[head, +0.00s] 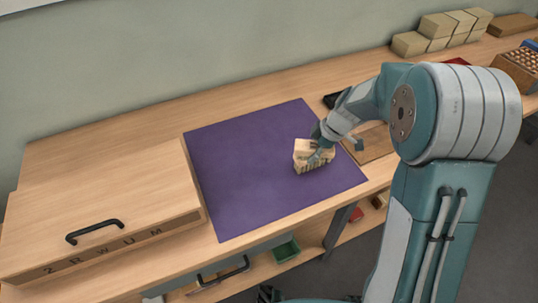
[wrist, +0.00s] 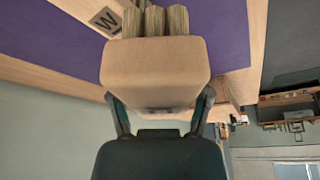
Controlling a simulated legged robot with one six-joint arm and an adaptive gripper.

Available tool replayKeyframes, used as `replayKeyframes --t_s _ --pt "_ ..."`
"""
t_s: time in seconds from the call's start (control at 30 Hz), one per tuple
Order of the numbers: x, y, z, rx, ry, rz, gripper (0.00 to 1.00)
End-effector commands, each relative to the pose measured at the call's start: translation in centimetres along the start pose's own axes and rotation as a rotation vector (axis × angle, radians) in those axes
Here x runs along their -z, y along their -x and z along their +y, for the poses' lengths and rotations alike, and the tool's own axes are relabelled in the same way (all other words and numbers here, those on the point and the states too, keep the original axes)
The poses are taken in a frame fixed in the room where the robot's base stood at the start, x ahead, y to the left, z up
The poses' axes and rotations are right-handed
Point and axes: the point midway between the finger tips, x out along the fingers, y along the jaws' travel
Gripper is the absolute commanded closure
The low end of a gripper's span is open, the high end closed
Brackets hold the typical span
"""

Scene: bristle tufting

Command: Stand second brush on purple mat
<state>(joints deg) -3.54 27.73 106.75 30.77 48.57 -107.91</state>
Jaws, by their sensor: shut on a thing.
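The purple mat (head: 240,170) lies flat on the wooden bench. My gripper (head: 323,147) is over the right part of the mat, shut on a pale wooden brush (head: 308,150). In the wrist view the brush's block (wrist: 155,68) sits between my two fingers (wrist: 160,108), with several bristle tufts (wrist: 155,20) at its far end. In the head view the bristles point down toward the mat. I cannot tell whether they touch it. No other brush is in clear view on the mat.
A wooden case with a black handle (head: 95,231) stands left of the mat. Pale blocks (head: 440,30) are stacked at the back right. A wooden board (head: 370,143) lies right of the mat, behind my arm. The mat's left and middle are clear.

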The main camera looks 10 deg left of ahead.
Motion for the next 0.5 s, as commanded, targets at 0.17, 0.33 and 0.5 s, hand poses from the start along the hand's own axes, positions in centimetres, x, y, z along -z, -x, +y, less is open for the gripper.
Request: replayKeyframes --t_s 0.17,0.33,0.5 --pt "3.7 0.3 -0.9 0.159 0.387 -0.002 0.81" --pt "4.9 0.2 -1.4 0.210 0.509 -0.002 0.81" --pt "7.1 -2.2 -2.5 0.214 0.512 -0.002 0.81"
